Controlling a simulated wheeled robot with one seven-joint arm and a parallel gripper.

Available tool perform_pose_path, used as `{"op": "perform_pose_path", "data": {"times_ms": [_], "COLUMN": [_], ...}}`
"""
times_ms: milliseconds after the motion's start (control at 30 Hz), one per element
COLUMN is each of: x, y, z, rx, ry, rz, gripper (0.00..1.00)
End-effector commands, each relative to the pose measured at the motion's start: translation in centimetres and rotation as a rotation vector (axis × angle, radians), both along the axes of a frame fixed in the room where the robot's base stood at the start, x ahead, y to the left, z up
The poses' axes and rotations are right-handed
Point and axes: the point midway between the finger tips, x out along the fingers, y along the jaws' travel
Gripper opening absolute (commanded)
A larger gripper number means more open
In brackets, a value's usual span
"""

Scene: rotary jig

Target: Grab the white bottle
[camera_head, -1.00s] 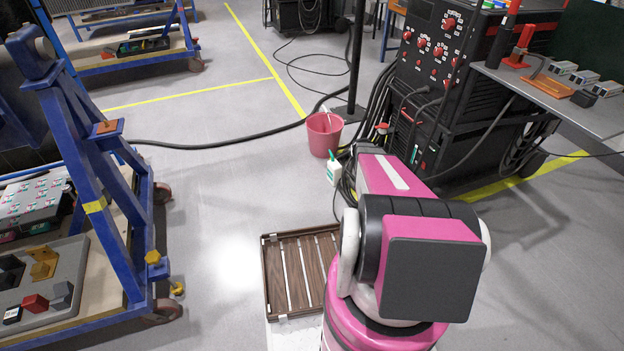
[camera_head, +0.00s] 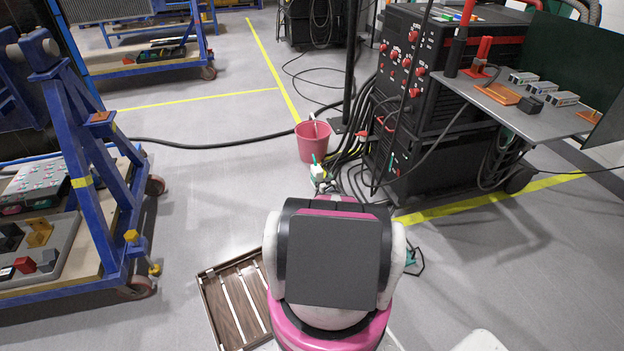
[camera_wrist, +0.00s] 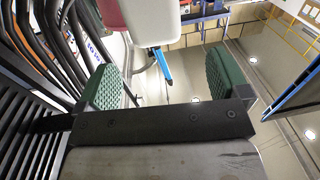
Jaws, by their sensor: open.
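My gripper (camera_wrist: 162,72) is open, with one pad on each side and a gap to the nozzle.
Black cables and a black cabinet (camera_head: 425,140) with red knobs stand close to the right of the bottle. A slatted wooden tray (camera_head: 206,300) lies left of my arm. A blue wheeled frame (camera_head: 95,170) stands at left. Floor between frame and bucket is mostly clear.

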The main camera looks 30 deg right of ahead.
Motion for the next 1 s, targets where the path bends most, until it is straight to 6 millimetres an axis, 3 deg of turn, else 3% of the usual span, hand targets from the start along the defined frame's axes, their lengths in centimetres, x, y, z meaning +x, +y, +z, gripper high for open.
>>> {"op": "perform_pose_path", "data": {"times_ms": [200, 467, 733, 1000], "x": [3.5, 5.1, 8.8, 9.2], "y": [-0.6, -0.9, -1.5, -1.5], "z": [-0.1, -0.2, -0.3, -0.3], "rx": [0.0, 0.0, -0.001, 0.0], "ry": [0.0, 0.001, 0.001, 0.003], "rz": [0.0, -0.001, 0.001, 0.0], "gripper": [0.94, 0.94, 0.94, 0.94]}}
